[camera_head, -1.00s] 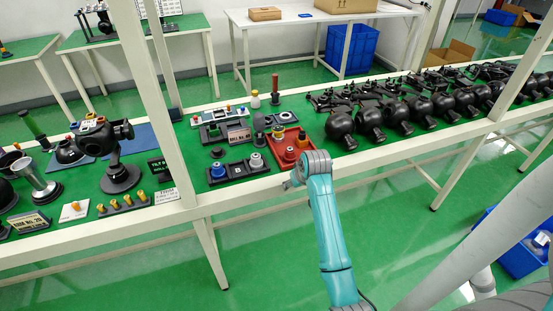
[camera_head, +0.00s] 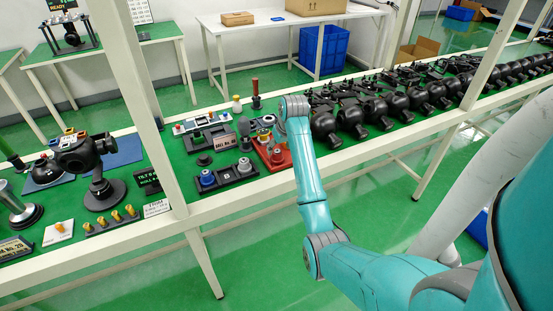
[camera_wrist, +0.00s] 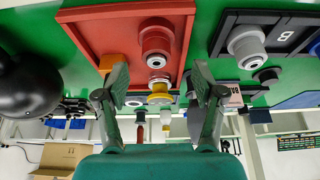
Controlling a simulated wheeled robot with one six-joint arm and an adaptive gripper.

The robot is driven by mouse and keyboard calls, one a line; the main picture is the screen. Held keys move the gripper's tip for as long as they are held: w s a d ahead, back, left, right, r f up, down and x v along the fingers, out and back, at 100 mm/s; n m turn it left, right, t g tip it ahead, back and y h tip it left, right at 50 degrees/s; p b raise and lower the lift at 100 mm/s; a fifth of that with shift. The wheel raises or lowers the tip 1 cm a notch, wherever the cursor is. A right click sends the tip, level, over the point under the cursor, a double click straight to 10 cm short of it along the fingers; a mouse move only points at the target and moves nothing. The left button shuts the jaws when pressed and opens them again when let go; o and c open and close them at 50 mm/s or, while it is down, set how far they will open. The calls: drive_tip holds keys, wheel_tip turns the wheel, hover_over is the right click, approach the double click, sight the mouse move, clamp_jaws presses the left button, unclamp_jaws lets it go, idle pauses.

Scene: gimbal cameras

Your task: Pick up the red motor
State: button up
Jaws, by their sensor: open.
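The red motor (camera_wrist: 156,40), a dull red cylinder with a pale round end, stands on a red tray (camera_wrist: 92,32) in the wrist view. In the head view the red tray (camera_head: 286,167) is on the green bench, partly behind my arm, with the small red motor (camera_head: 277,154) on it. My gripper (camera_wrist: 160,84) is open and empty. Its two fingers reach toward the tray, with the red motor between their lines but apart from them. In the head view my gripper is hidden behind the end of my arm.
A yellow-ringed part (camera_wrist: 160,98) shows between my fingers, and an orange block (camera_wrist: 110,63) is near the left finger. A dark tray (camera_head: 231,178) with a blue and a grey motor is left of the red tray. Black round housings (camera_head: 352,118) line the bench at right.

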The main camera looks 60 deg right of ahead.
sight(278, 151)
drive_tip(key=shift+d+x, duration=0.2)
drive_tip(key=shift+x, duration=1.2)
drive_tip(key=shift+d+x, duration=0.2)
drive_tip(key=shift+x, duration=1.2)
drive_tip(key=shift+w+r, duration=0.15)
clamp_jaws()
